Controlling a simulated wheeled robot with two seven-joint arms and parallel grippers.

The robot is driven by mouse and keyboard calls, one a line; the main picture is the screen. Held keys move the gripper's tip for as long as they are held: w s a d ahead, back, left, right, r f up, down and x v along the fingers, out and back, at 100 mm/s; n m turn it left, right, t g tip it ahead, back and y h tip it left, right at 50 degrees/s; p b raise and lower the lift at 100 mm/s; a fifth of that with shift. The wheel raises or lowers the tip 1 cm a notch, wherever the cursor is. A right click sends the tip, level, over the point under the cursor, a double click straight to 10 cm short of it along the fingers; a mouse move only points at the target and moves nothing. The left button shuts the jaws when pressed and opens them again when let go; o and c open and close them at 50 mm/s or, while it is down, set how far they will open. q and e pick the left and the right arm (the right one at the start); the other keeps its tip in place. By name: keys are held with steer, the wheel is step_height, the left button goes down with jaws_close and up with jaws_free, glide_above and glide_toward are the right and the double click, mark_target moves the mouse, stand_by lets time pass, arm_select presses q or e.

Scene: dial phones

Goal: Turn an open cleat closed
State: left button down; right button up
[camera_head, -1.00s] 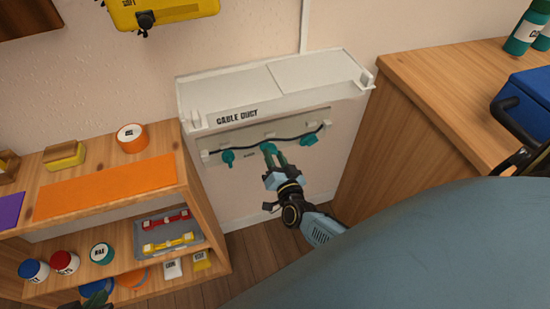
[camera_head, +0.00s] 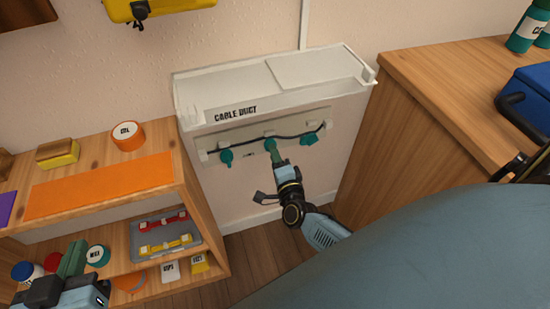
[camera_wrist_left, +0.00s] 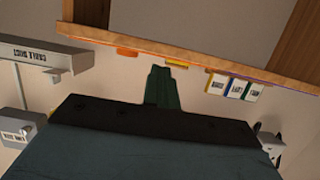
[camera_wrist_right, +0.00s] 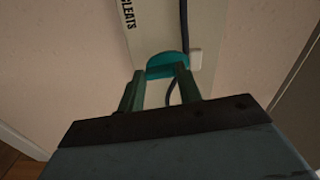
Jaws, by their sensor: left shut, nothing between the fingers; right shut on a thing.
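My right gripper (camera_head: 276,156) is shut on the middle cleat. In the right wrist view its green fingers stand on either side of the teal cleat (camera_wrist_right: 167,64), with the cable beside it. The fingertips partly hide the cleat in the head view. My left gripper (camera_head: 74,258) is shut and empty in front of the wooden shelf.
The wooden shelf (camera_head: 100,160) at left holds an orange mat (camera_head: 100,186), an orange roll (camera_head: 128,135), a grey tray (camera_head: 147,258), jars and small boxes. A wooden cabinet (camera_head: 430,110) with a blue box (camera_head: 530,100) stands at right. Open floor shows below the duct.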

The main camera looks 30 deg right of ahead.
arm_select(q)
steer(key=shift+w+d+r+t, duration=0.15)
steer(key=shift+w+r+t, duration=0.1)
steer(key=shift+r+t, duration=0.35)
arm_select(e)
steer(key=shift+m, duration=0.6)
arm_select(q)
steer(key=shift+r, duration=0.1)
arm_select(e)
steer(key=o, duration=1)
arm_select(q)
steer(key=s+a+f+g+y+p, duration=0.2)
steer(key=s+a+f+g, duration=0.3)
steer(key=s+f+g, duration=0.4)
steer(key=shift+f+n+y+p, duration=0.3)
steer(key=shift+f+y+p, duration=0.1)
steer(key=shift+f+p, duration=0.25)
arm_select(e)
steer(key=shift+v, duration=6.75)
arm_select(q)
steer(key=shift+s, duration=0.1)
arm_select(e)
steer(key=shift+d, duration=0.1)
